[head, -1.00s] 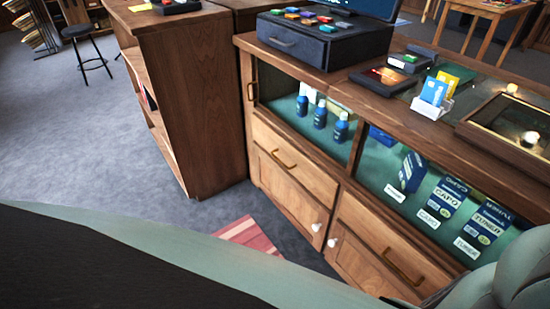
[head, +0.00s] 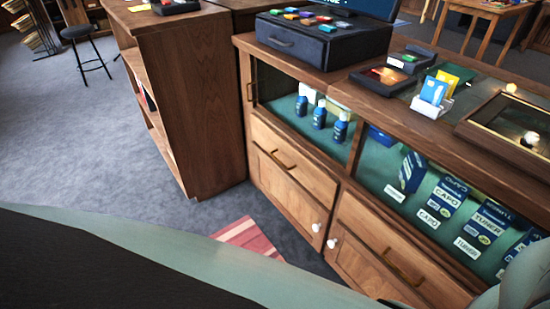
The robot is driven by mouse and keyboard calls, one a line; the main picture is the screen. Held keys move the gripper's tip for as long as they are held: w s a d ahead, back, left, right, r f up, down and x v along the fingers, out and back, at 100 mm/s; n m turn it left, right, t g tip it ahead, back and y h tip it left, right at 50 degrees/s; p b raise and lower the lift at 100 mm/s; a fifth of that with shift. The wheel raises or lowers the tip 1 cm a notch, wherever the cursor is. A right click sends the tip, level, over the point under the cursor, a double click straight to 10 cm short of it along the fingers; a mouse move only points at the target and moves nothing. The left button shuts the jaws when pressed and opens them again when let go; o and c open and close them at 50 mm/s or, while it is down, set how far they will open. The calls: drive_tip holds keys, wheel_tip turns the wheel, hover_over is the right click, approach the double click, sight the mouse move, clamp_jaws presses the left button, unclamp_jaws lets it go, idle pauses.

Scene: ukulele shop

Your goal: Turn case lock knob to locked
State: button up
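The wooden display case (head: 292,190) stands at the right in the head view, with glass-fronted shelves above drawers and doors. Two small white round knobs show low on its doors, a left one (head: 316,227) and a right one (head: 332,243). My gripper is not in view; only pale green and dark parts of my own body cross the bottom and the lower right corner.
Blue bottles (head: 319,114) and boxes marked capo and tuner (head: 441,205) stand behind the glass. A black box (head: 325,38) and a card holder (head: 432,103) stand on top. A wooden shelf unit (head: 200,100) is left of the case. Grey carpet (head: 85,140) lies open further left.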

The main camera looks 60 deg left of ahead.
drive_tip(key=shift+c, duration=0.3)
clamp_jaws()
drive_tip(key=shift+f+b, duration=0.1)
drive_tip(key=shift+b, duration=0.2)
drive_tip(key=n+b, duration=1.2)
drive_tip(key=b, duration=0.1)
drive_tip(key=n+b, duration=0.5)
drive_tip(key=b, duration=0.1)
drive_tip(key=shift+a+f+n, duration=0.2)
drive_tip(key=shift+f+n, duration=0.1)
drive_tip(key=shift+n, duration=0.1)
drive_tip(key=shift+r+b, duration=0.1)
drive_tip(key=shift+b, duration=0.2)
